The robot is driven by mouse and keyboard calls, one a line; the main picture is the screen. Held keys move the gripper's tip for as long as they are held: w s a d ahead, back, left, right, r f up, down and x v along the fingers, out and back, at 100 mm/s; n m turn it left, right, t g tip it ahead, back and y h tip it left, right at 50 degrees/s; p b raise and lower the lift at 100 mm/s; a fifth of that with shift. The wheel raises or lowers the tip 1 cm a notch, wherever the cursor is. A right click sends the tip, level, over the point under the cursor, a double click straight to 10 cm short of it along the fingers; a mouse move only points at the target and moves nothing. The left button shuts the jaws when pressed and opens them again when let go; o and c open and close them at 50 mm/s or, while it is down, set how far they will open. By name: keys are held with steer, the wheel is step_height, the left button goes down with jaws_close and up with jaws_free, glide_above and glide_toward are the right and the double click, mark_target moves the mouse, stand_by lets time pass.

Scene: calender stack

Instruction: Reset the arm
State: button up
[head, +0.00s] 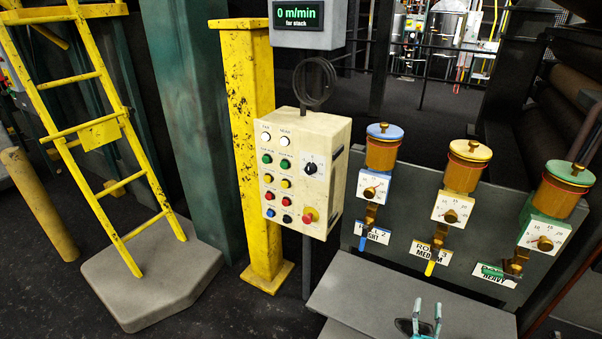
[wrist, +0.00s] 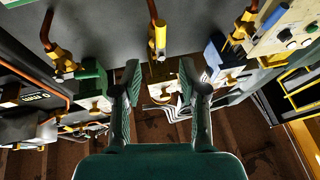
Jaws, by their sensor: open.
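My gripper (head: 427,321) shows at the bottom edge of the head view, in front of the grey panel. Its two teal fingers stand apart with nothing between them. In the wrist view my gripper (wrist: 160,85) is also open and empty. Beyond its fingers is the yellow-handled valve (wrist: 158,38) of the middle unit. Most of my arm is outside the head view.
Blue-topped (head: 381,150), orange-topped (head: 465,168) and green-topped (head: 560,190) units with dials stand on the grey panel (head: 400,262). Left of them are a cream button box (head: 300,172), a yellow post (head: 250,120) and a yellow ladder (head: 95,135). Dark floor (head: 235,310) lies open at front left.

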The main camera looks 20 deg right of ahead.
steer(key=shift+a, duration=0.1)
steer(key=s+a+f+n+y, duration=0.15)
steer(key=s+a+y, duration=0.35)
steer(key=a, duration=0.5)
steer(key=s+a+n+y, duration=0.25)
steer(key=s+a, duration=0.45)
steer(key=a, duration=0.4)
steer(key=s+a+r+n+g+y, duration=0.1)
steer(key=s+a+r+n+y, duration=0.1)
steer(key=s+a+r, duration=0.3)
steer(key=s+a+r+n+g+y, duration=0.1)
steer(key=s+a+r+y, duration=0.4)
steer(key=s, duration=0.7)
steer(key=shift+s+a+r+n, duration=0.2)
steer(key=shift+a+r+n, duration=0.5)
steer(key=shift+a, duration=0.1)
steer(key=shift+o, duration=0.3)
